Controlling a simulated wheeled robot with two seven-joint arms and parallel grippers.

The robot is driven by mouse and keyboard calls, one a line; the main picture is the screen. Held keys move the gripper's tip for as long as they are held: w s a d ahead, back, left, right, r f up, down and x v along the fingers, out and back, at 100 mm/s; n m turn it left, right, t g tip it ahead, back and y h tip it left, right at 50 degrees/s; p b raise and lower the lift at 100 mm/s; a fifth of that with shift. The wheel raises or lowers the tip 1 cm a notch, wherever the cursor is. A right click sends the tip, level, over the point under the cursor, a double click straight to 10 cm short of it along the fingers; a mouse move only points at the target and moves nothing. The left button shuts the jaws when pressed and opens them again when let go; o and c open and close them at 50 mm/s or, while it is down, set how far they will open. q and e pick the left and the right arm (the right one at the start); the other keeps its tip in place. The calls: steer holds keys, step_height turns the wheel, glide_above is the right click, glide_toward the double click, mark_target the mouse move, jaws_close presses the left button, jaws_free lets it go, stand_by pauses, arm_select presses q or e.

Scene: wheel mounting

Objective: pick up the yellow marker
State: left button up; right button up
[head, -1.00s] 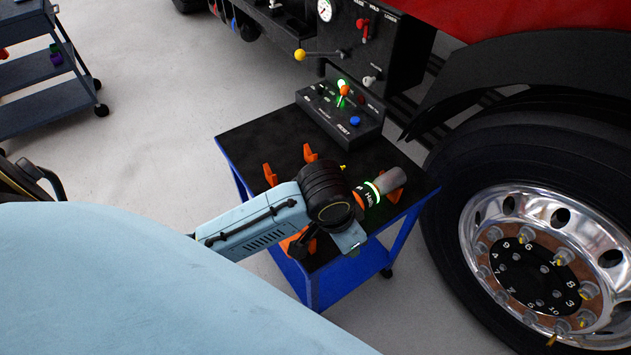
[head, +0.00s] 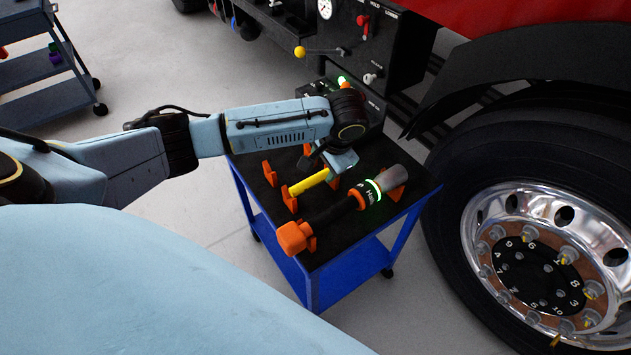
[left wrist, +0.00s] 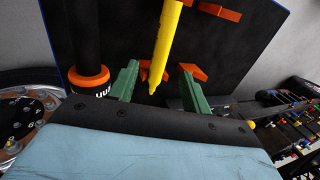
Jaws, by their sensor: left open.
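The yellow marker (head: 309,183) lies on the black top of the blue cart (head: 372,261), resting at orange holders. It also shows in the left wrist view (left wrist: 167,42), with its tip towards my gripper. My left gripper (head: 333,172) is over the cart at the marker's far end and hides part of it. In the left wrist view its two green fingers (left wrist: 158,72) are apart, one on each side of the marker's line, with nothing held. I cannot tell the exact height above the marker. My right gripper is not in view.
A power tool (head: 338,209) with a lit green ring and orange end lies beside the marker in its own holders. A control box with a green light (head: 343,81) stands behind my left arm. A truck wheel (head: 535,262) is close on the right.

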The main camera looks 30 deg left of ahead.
mark_target(316, 178)
arm_select(q)
steer(key=shift+x, duration=1.15)
steer(key=x, duration=0.2)
steer(key=b+x, duration=0.1)
steer(key=shift+s+a+f+b, duration=0.2)
steer(key=shift+a+f+b, duration=0.05)
steer(key=shift+f+b, duration=0.1)
steer(key=shift+w+a+f, duration=0.1)
steer(key=shift+a+f, duration=0.05)
steer(key=shift+f, duration=0.25)
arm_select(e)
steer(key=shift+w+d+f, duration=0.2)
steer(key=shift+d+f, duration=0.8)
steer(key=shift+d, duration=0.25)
arm_select(q)
jaws_close()
step_height(316, 178, up, 10)
steer(key=p, duration=0.2)
steer(key=shift+p, duration=0.3)
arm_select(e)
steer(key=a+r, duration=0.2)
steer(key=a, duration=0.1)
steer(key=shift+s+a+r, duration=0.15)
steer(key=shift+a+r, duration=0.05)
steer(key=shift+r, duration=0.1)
